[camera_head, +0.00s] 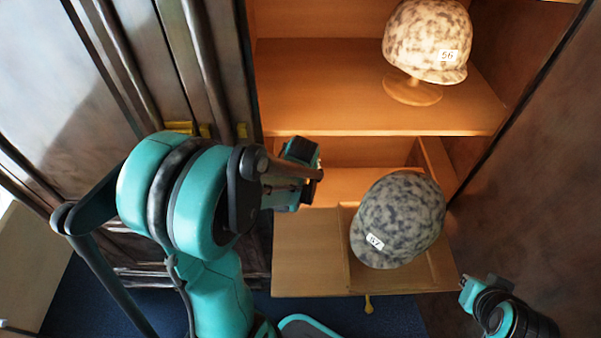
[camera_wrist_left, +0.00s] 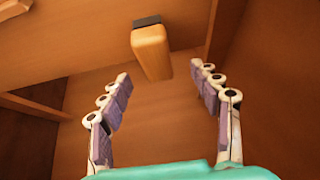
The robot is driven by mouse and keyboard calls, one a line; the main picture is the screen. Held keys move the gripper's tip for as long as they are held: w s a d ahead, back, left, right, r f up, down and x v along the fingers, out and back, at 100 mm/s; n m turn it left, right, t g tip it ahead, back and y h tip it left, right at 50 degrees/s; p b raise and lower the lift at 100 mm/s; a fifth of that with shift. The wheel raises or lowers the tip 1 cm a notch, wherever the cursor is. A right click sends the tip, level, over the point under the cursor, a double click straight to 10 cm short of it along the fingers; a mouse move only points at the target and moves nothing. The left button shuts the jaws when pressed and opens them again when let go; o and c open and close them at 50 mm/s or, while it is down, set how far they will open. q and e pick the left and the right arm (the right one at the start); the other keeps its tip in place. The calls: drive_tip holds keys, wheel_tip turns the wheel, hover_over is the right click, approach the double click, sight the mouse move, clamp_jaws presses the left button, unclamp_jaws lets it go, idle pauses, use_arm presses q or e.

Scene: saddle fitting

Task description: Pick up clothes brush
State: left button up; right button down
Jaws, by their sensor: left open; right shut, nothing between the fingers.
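The clothes brush appears to be the wooden block with a dark strip (camera_wrist_left: 152,52) in the left wrist view. It lies inside a wooden compartment, just beyond my left gripper. My left gripper (camera_wrist_left: 161,76) is open, with its two fingers spread either side of the line to the brush and nothing between them. In the head view my left arm reaches into the cabinet, and its fingers are hidden there. I cannot make out the brush in the head view. My right gripper (camera_head: 468,290) is shut and empty at the lower right, apart from the cabinet.
A mottled helmet marked 57 (camera_head: 402,215) sits on the pulled-out wooden drawer (camera_head: 305,275) beside my left arm. Another helmet marked 56 (camera_head: 428,45) rests on a stand on the upper shelf (camera_head: 330,90). Wooden walls enclose my left gripper. Blue floor shows below.

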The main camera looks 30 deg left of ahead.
use_arm(q)
drive_tip(key=b+x, duration=0.1)
drive_tip(key=x, duration=0.1)
drive_tip(key=b+x, duration=0.1)
drive_tip(key=x, duration=0.1)
drive_tip(key=b+x, duration=0.1)
drive_tip(key=x, duration=0.1)
drive_tip(key=shift+w+d+f, duration=0.2)
drive_tip(key=shift+w+f, duration=0.05)
drive_tip(key=shift+f, duration=0.05)
drive_tip(key=shift+r, duration=0.1)
drive_tip(key=shift+c, duration=0.9)
drive_tip(key=c, duration=1.3)
drive_tip(key=shift+o, duration=0.2)
